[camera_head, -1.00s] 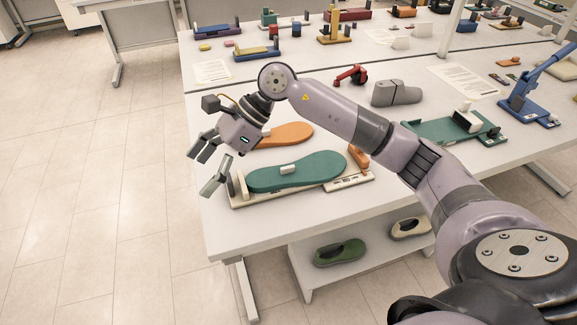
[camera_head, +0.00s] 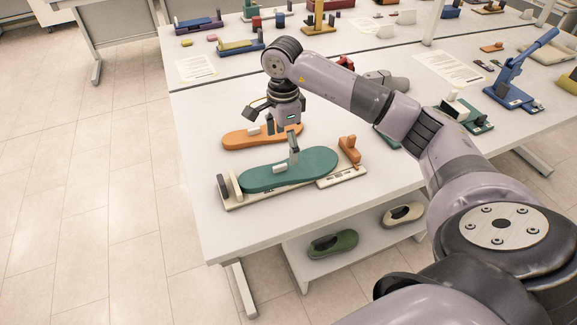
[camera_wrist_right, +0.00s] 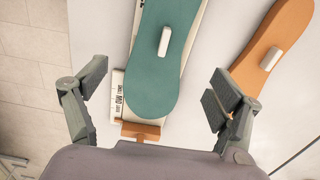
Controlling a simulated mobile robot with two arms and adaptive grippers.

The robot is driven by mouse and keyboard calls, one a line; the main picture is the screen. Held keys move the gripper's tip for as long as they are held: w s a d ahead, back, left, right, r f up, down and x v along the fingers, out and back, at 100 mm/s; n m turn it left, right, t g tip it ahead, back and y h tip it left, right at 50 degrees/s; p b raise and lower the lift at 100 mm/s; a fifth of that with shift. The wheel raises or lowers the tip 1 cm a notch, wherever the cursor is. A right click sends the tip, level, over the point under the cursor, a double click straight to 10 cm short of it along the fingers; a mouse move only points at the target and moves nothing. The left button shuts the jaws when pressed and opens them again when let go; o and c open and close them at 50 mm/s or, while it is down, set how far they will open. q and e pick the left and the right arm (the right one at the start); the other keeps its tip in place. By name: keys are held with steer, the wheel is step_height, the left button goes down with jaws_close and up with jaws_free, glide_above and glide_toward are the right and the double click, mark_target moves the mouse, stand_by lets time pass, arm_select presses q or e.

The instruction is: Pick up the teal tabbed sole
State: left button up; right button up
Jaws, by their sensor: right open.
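The teal sole (camera_head: 300,168) with a white tab lies on a cream fixture (camera_head: 238,200) near the table's left front edge. It also shows in the right wrist view (camera_wrist_right: 152,85), its white tab pointing up at the camera. My right gripper (camera_head: 280,140) points down above the far side of the teal sole. In the right wrist view its fingers (camera_wrist_right: 160,95) are wide apart, open and empty, with the rounded end of the teal sole between them. My left gripper is not in view.
An orange sole (camera_head: 240,140) with a white tab lies just behind the teal one. An orange block (camera_head: 349,150) stands at the fixture's right end. A blue lever press (camera_head: 520,75) stands at the right. Green (camera_head: 333,243) and cream (camera_head: 402,214) shoes sit on the lower shelf.

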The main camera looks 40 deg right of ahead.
mark_target(284, 165)
step_height(284, 165, down, 3)
steer(key=shift+r+p, duration=0.2)
steer(key=shift+p, duration=0.1)
step_height(284, 165, down, 4)
steer(key=p, duration=0.2)
steer(key=shift+s+f+p, duration=0.1)
steer(key=shift+p, duration=0.2)
steer(key=shift+f, duration=0.55)
steer(key=c, duration=1.3)
steer(key=shift+s+a+f, duration=0.1)
steer(key=shift+a, duration=0.05)
steer(key=c, duration=0.4)
